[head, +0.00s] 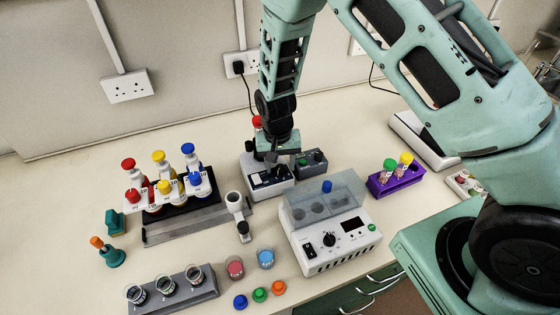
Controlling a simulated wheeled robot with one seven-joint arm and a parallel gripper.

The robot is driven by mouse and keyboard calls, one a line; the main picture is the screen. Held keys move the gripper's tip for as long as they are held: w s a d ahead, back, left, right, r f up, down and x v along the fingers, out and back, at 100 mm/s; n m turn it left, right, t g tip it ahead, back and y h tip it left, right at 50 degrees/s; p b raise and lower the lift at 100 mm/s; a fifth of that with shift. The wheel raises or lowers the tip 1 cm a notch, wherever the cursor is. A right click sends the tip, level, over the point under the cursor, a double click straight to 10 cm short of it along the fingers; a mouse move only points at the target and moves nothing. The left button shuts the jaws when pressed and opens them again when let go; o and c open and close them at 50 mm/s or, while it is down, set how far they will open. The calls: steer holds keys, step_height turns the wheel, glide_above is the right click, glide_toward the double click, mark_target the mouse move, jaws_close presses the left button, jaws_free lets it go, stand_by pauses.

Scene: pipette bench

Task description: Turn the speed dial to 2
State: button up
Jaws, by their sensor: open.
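My gripper (273,163) points down over a small white device (268,187) with a dark front panel. Its fingers are small here and partly hide the top of that device; I cannot tell whether they touch it. A red top (257,122) shows behind the gripper. Any dial on this device is too small or covered to read. A larger white box (325,259) with a clear lid stands to the right and nearer. It has a black round dial (330,240), a dark display (354,226) and a black switch (310,251). The dial's numbers are not legible.
A dark grey box (311,162) stands just right of my gripper. A purple rack (395,180) with capped tubes is farther right. Coloured caps (260,295) lie in front.

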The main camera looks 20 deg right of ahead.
steer(key=shift+f, duration=0.1)
steer(key=c, duration=1)
steer(key=shift+n+b, duration=0.4)
steer(key=shift+o, duration=0.2)
steer(key=n+b, duration=0.2)
steer(key=n, duration=0.1)
steer(key=shift+f+n, duration=0.1)
steer(key=shift+n, duration=0.3)
steer(key=n+b, duration=0.2)
steer(key=n, duration=0.3)
steer(key=shift+t, duration=0.3)
steer(key=shift+c, duration=0.2)
